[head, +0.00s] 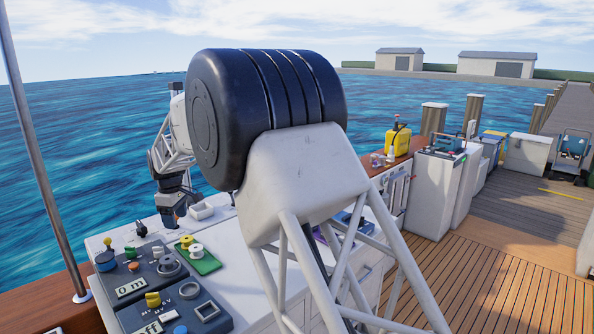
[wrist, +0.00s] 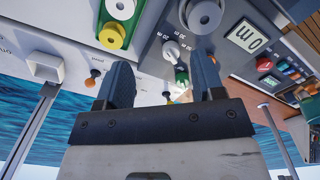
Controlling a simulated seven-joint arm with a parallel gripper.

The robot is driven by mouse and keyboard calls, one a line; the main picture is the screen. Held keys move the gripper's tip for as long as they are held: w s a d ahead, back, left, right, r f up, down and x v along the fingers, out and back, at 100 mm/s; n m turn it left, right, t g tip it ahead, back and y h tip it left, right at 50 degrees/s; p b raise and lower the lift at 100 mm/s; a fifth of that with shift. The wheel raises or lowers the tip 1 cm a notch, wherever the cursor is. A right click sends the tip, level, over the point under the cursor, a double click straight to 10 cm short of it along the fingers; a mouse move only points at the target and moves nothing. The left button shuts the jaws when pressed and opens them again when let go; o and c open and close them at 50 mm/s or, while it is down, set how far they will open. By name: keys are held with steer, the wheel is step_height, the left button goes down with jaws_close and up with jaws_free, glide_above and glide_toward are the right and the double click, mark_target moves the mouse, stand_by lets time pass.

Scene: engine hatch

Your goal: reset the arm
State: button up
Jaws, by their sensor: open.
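My gripper (wrist: 162,78) shows in the wrist view with its two dark fingers apart and nothing between them. In the head view, my gripper (head: 172,217) hangs low at the left, above the white counter top (head: 228,232). A large black-and-white link of my arm fills the middle of the head view and hides part of the counter behind it. In the wrist view, the fingers lie in front of a grey control panel (wrist: 222,45) with knobs. I cannot tell how far the fingertips are from it.
In the head view, a green tray (head: 206,263) with spools lies beside the control panel (head: 168,292). A white bin (head: 201,211) is close to my gripper. A yellow jug (head: 398,141) stands farther back. A metal pole (head: 42,160) rises at the left.

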steer(key=s+d+r+m, duration=0.35)
steer(key=s+d, duration=0.25)
steer(key=d, duration=0.6)
steer(key=s+d+r+m+t, duration=0.15)
steer(key=s+d+r, duration=0.4)
steer(key=d, duration=0.75)
steer(key=s+d+r+m, duration=0.35)
steer(key=s+d, duration=0.35)
steer(key=d, duration=0.5)
steer(key=s+d+f+m, duration=0.2)
steer(key=s+d, duration=0.4)
steer(key=s, duration=0.4)
steer(key=s+d+f+m, duration=0.2)
steer(key=s+d+m, duration=0.1)
steer(key=s+d, duration=0.4)
steer(key=s+d+f+m, duration=0.3)
steer(key=s+d, duration=0.3)
steer(key=s, duration=0.7)
steer(key=shift+s+d+t, duration=0.3)
steer(key=shift+s+t, duration=0.05)
steer(key=shift+t, duration=0.1)
steer(key=shift+w+r, duration=0.1)
